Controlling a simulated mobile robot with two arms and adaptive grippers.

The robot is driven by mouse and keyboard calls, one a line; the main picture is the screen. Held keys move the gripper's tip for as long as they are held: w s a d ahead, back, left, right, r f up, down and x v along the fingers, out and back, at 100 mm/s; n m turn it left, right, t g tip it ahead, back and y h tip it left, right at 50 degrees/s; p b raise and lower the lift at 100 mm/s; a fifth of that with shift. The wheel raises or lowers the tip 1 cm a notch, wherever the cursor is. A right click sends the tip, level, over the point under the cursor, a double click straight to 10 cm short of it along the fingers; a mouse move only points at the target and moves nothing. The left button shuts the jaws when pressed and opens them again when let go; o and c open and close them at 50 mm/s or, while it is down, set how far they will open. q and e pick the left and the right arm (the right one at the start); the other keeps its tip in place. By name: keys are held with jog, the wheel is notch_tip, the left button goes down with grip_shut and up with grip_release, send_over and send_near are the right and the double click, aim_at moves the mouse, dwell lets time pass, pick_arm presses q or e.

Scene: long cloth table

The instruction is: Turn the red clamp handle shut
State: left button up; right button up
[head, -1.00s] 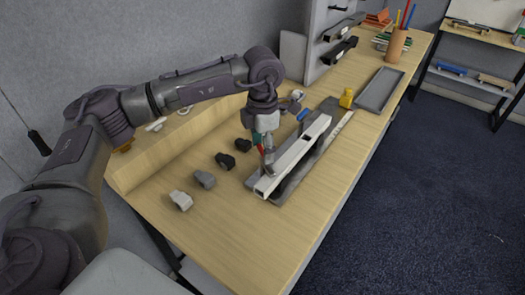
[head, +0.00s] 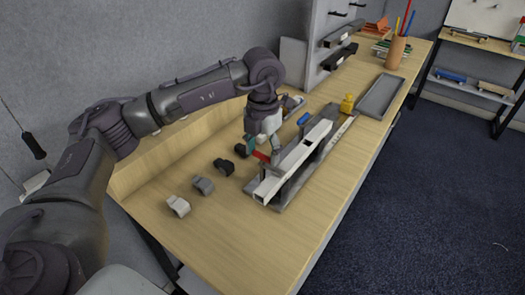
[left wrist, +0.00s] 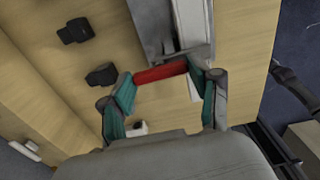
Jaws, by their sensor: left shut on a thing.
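The red clamp handle (head: 262,157) lies nearly flat beside the long white bar (head: 296,158) on the grey fixture (head: 281,206). My left gripper (head: 263,148) comes down from above and is shut on the red handle. In the left wrist view the red handle (left wrist: 160,73) spans between the two teal-padded fingers of the left gripper (left wrist: 165,88). Its far end sits by the grey metal of the fixture (left wrist: 152,28). The clamp's pivot is partly hidden by the fingers. My right gripper is in neither view.
Several dark and grey small blocks (head: 203,185) stand in a row left of the fixture. A yellow object (head: 347,103) and a grey tray (head: 381,96) lie beyond it. A grey cabinet (head: 325,50) stands at the back.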

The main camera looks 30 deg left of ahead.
aim_at(263, 155)
pick_arm(q)
jog(key=shift+w+r, duration=0.1)
jog(key=o, duration=1.1)
jog(key=shift+o, duration=0.2)
notch_tip(263, 155, up, 12)
